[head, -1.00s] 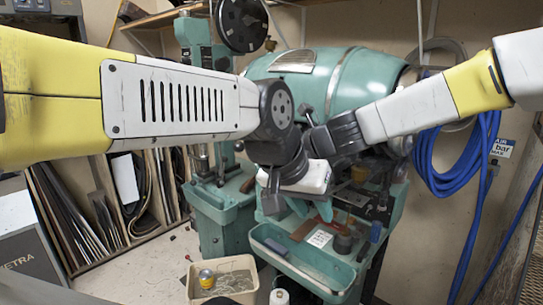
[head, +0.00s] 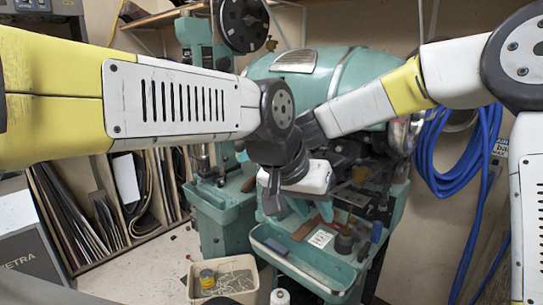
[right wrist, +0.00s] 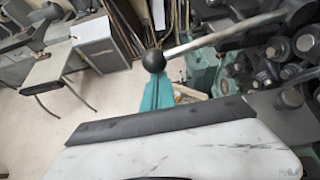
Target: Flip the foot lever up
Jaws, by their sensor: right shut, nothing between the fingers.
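In the right wrist view, a lever with a round black knob (right wrist: 153,60) and a bare metal rod (right wrist: 215,36) reaches out from the machine, rising slightly toward the right. I cannot make it out in the head view. The worn white hand of my right gripper (right wrist: 165,122), with its black edge, fills the bottom of the wrist view below the knob; a gap shows between them. It is shut and empty; its fingertips are not clear. In the head view it is hidden behind my left arm. My left gripper (head: 303,178) hangs before the green stitcher (head: 340,75); its fingers are unclear.
A green tray (head: 300,268) juts from the machine's front. A beige bin (head: 245,265) holding a yellow can (head: 207,278) stands below left. Blue hose (head: 440,165) hangs on the right wall. Boards lean in a rack (head: 95,255) at left. My two forearms cross closely.

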